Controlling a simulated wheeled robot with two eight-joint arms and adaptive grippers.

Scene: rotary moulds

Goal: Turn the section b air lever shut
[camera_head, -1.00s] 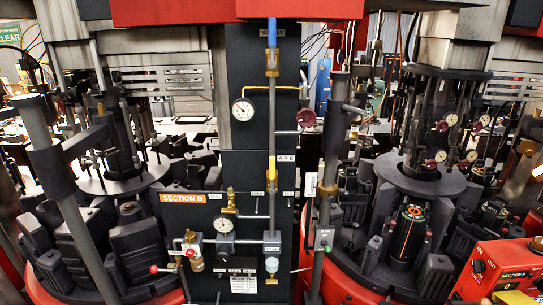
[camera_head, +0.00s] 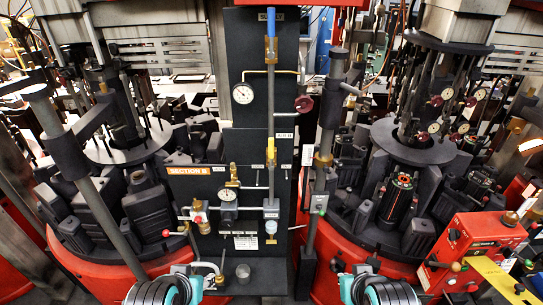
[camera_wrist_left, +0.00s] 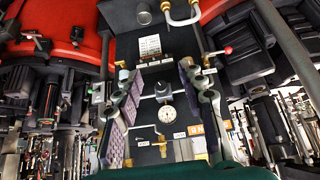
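The yellow air lever (camera_head: 271,150) stands upright, in line with the grey vertical pipe, beside a label that seems to read AIR B (camera_head: 284,136). It is on the black panel above and right of the orange SECTION B plate (camera_head: 196,170). I cannot make the lever out in the left wrist view. My left gripper (camera_wrist_left: 155,70) is open and empty, its two padded fingers apart in front of the panel, with the pressure gauge (camera_wrist_left: 165,113) seen between them. My right arm shows at the bottom of the head view, but its fingers are not clear.
A blue lever (camera_head: 271,25) is higher on the same pipe, with a round gauge (camera_head: 242,93) to its left. A red-knobbed valve (camera_head: 198,218) is lower left. Red mould carousels stand on both sides; a red control box (camera_head: 475,240) is at right.

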